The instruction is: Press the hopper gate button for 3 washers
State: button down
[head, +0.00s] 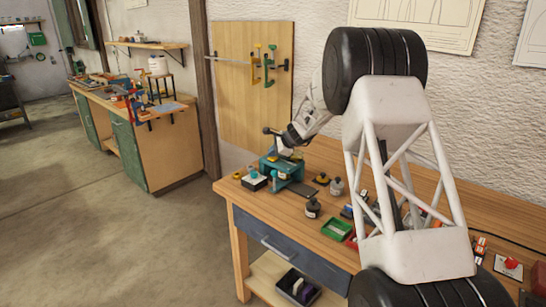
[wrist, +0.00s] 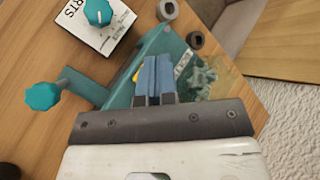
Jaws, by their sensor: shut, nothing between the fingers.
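A teal fixture (head: 270,164) stands at the far left of the workbench; in the wrist view its teal body (wrist: 150,50) lies under my fingers. My gripper (wrist: 156,68) is shut and empty, its blue fingertips over that body. A small yellow part (wrist: 136,74), possibly the gate button, shows just left of the fingertips and is mostly hidden by them. I cannot tell whether the fingers touch it. A clear container (wrist: 206,80) with greyish pieces, perhaps the hopper with washers, is right of the fingers. In the head view my gripper (head: 283,151) is small at the fixture.
A teal knob (wrist: 42,97) sticks out left of the fixture. A white box with a teal dial (wrist: 98,12) stands beyond it.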

jog(key=shift+r, duration=1.15)
jog(key=shift+r, duration=0.1)
jog(key=shift+r, duration=2.45)
